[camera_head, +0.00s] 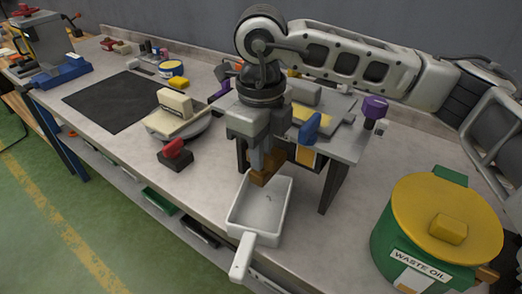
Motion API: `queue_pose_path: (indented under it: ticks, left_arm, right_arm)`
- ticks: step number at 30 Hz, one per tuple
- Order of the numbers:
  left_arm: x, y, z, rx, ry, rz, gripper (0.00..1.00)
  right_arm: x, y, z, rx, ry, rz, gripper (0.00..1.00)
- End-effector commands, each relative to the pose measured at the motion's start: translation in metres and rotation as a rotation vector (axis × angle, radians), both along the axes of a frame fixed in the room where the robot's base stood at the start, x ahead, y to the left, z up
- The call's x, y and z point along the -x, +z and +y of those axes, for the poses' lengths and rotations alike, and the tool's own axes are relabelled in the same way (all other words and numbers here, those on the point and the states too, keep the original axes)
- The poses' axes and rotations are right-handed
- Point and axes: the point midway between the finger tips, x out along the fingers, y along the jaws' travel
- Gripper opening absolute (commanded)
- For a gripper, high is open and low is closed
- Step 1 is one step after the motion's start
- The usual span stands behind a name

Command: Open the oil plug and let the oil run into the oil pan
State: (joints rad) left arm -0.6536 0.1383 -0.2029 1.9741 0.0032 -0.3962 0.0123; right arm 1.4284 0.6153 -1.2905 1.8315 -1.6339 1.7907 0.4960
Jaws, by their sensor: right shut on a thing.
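My right gripper (261,167) points down in the middle of the head view, its arm coming in from the upper right. It is shut on an orange-brown block, which looks like the oil plug (268,179), at the front of a grey raised stand (347,148). The fingers hide part of the block, so I cannot tell whether it is still seated. The white oil pan (246,222) sits just below and in front of the block, its handle toward the front edge. Its inside looks pale, with a small dark mark. My left gripper is out of view.
A green waste oil bin (395,248) with a yellow lid stands at the right. A round scale-like device (183,126) and a red-handled block (175,154) are left of the gripper. A black mat (107,101) lies bare further left. Purple (375,107) and blue (310,128) handles rise from the stand.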

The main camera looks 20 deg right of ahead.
Motion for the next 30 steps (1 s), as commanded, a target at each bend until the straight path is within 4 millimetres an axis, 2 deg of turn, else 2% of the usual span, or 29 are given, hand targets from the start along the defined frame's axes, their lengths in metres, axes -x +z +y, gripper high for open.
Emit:
queue_pose_path:
  ticks: [6,18,30]
  left_arm:
    - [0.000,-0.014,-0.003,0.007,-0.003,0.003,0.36]
    - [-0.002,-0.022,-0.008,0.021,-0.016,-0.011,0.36]
    - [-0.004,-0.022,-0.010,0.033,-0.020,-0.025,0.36]
  right_arm:
    - [0.000,-0.003,0.000,0.000,0.117,-0.001,0.00]
    - [0.000,-0.002,0.000,0.000,0.381,-0.002,0.00]
    - [0.000,0.001,0.000,0.000,0.495,-0.002,0.00]
